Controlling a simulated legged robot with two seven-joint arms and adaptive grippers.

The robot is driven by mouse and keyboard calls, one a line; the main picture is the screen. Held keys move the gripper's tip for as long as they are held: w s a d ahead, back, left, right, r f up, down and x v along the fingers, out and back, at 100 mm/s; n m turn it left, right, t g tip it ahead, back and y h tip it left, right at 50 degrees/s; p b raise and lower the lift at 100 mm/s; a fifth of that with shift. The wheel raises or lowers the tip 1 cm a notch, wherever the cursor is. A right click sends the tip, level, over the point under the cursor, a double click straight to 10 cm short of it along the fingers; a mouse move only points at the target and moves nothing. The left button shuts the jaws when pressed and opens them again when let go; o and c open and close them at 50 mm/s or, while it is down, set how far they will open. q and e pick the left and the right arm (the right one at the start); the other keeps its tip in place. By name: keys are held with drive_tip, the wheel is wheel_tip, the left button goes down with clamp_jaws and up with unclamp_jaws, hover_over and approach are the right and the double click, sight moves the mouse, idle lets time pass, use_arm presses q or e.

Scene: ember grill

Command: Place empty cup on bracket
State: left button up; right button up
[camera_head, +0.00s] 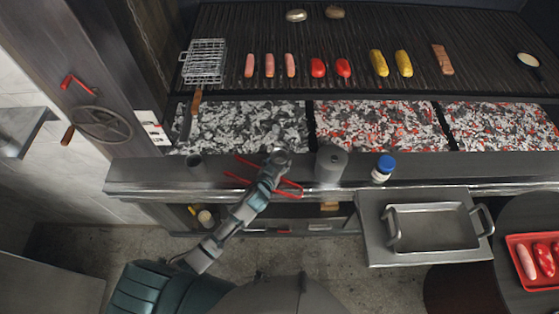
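My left gripper (278,158) is over the front ledge of the grill, with its arm reaching up from the bottom left. A small greyish round shape shows at its tip; I cannot tell whether it is a cup or part of the gripper. A red bar frame (236,177), possibly the bracket, lies around and partly behind the gripper and wrist. A small dark cup-like thing (195,162) stands on the ledge to the left. A grey cylinder (331,162) stands just right of the gripper. My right gripper is not in view.
A white bottle with a blue cap (383,168) stands on the ledge. A metal tray (433,227) sits on a side shelf at the right. Glowing coals (380,126) lie behind the ledge, below the grill grate (280,35) with sausages and vegetables. A red tray (530,284) holds more sausages.

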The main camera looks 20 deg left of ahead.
use_arm(q)
drive_tip(key=shift+c, duration=0.6)
drive_tip(key=shift+a, duration=0.1)
